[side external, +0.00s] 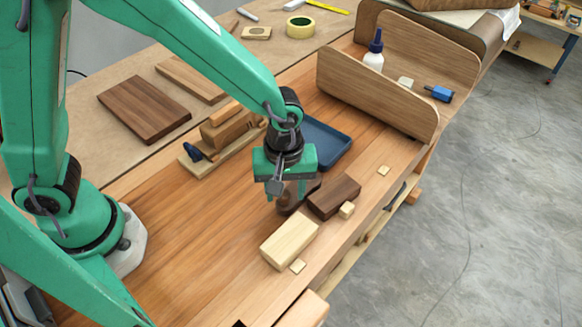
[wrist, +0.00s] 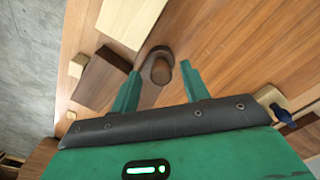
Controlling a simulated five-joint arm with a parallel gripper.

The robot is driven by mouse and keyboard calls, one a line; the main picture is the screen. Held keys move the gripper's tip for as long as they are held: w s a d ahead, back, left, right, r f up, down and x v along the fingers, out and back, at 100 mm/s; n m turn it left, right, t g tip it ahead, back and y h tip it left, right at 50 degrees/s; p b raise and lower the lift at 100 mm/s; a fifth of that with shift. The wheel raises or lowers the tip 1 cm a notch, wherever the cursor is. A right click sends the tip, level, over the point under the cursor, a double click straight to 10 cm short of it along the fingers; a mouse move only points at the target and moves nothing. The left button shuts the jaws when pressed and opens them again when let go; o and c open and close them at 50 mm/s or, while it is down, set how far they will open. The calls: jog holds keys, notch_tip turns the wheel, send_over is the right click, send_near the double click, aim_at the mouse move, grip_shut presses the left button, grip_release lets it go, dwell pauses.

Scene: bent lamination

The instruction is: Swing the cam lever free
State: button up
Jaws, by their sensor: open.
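A dark brown, round-ended piece, which looks like the cam lever (side external: 289,203), lies on the bench under my gripper (side external: 286,194). In the wrist view the cam lever (wrist: 160,52) has a round peg on it and runs back between my fingers. My gripper (wrist: 160,70) is open, with one finger on either side of the lever; I cannot tell whether either touches it. A dark brown block (side external: 336,196) sits right beside the lever, and a pale block (side external: 290,243) lies nearer the front edge. My gripper hides part of the lever in the side view.
A blue tray (side external: 326,142) lies behind my gripper. A wooden fixture with a blue knob (side external: 192,152) stands to the left. A curved wooden form (side external: 375,95) stands at the back right. Small pale blocks (side external: 347,210) lie near the front edge.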

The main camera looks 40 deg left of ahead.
jog(key=shift+r, duration=3.25)
jog(key=shift+a+r, duration=0.35)
jog(key=shift+r, duration=0.05)
jog(key=s+a+r+m+t, duration=0.2)
jog(key=s+a+r+m, duration=0.2)
jog(key=a, duration=0.6)
jog(key=s+a+r+m+t, duration=0.3)
jog(key=s+a+r+m, duration=0.2)
jog(key=a+r, duration=0.4)
jog(key=shift+a+t, duration=0.3)
jog(key=shift+a, duration=0.35)
